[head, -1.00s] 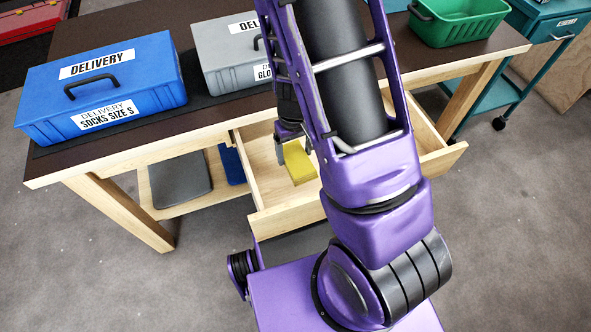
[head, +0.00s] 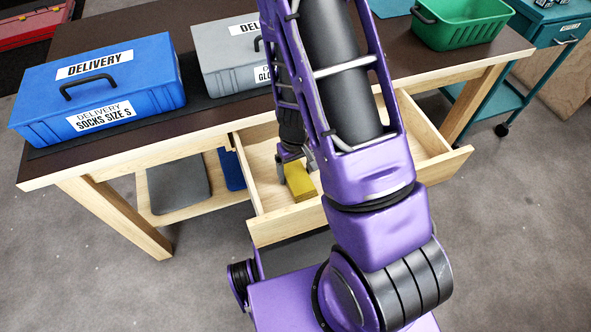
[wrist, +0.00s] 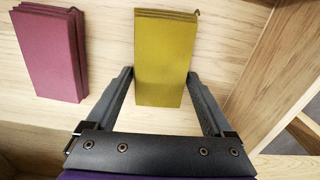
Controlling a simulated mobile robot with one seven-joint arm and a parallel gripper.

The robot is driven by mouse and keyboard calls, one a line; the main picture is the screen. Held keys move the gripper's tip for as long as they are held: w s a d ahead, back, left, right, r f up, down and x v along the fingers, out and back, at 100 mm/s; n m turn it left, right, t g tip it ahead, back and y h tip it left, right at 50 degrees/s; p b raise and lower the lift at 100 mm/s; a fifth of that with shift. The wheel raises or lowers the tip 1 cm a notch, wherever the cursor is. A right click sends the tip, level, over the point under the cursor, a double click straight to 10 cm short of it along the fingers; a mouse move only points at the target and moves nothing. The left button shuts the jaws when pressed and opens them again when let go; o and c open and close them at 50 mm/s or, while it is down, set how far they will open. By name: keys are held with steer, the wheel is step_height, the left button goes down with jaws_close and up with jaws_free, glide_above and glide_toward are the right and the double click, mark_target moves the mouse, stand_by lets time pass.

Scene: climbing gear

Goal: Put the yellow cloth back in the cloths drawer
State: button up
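The yellow cloth (head: 299,183) is a folded, layered block inside the open wooden drawer (head: 287,230) under the workbench. In the wrist view, the yellow cloth (wrist: 165,58) lies between the two fingers of my gripper (wrist: 160,76), with a fingertip against each long side. My gripper (head: 294,165) is low inside the drawer, partly hidden by my arm in the head view. A folded pink cloth (wrist: 55,52) lies on the drawer floor to the left in the wrist view, apart from the yellow one. The yellow cloth looks at or very near the drawer floor.
A drawer wall (wrist: 262,75) stands close to the right of the yellow cloth. A blue delivery box (head: 100,92), a grey box (head: 232,60) and a green basket (head: 460,22) stand on the workbench. A teal trolley (head: 537,70) is at the right.

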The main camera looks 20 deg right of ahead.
mark_target(295, 174)
steer(key=shift+o, duration=0.6)
steer(key=shift+r, duration=0.2)
step_height(295, 174, up, 17)
steer(key=p, duration=0.6)
steer(key=shift+s+a+r, duration=0.15)
steer(key=shift+a, duration=0.05)
